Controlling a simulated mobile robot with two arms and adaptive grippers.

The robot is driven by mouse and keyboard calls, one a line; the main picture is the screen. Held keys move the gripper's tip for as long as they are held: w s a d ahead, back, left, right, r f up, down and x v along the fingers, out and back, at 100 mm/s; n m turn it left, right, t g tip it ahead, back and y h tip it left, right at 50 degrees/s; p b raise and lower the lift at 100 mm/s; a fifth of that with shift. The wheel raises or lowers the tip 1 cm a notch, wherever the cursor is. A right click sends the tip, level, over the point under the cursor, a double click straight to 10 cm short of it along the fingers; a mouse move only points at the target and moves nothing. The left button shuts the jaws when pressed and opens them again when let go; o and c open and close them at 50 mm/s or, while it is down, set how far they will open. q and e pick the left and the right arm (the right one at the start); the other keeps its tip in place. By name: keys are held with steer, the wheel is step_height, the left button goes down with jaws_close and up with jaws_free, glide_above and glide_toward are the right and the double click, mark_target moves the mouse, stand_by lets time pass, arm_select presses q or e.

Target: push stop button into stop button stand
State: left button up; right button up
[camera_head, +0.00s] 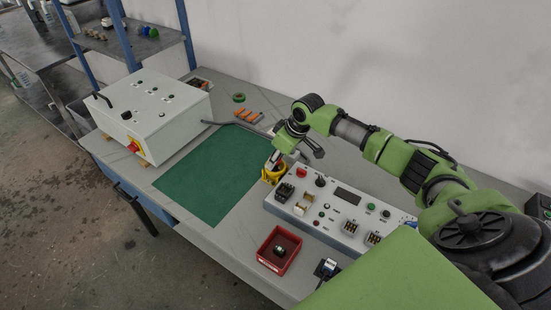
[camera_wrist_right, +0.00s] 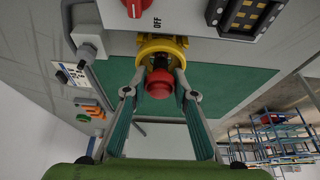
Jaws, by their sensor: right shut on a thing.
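The stop button has a red round cap (camera_wrist_right: 159,84) with a dark part behind it, seen in the right wrist view. My right gripper (camera_wrist_right: 160,76) is shut on it, one finger on each side. The yellow ring-shaped stop button stand (camera_wrist_right: 148,48) lies right behind the button, and the button lines up with its opening. I cannot tell how deep the button sits in it. In the head view the yellow stand (camera_head: 269,177) is at the left end of the white control panel, and my right gripper (camera_head: 278,158) is over it, hiding the button. My left gripper is not in view.
The white control panel (camera_head: 330,213) with knobs and switches is just right of the stand. A green mat (camera_head: 205,180) lies to the left. A red tray (camera_head: 265,259) is in front. A white box (camera_head: 150,115) stands at the far left.

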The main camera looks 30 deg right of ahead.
steer(key=o, duration=1.2)
steer(key=shift+c, duration=0.2)
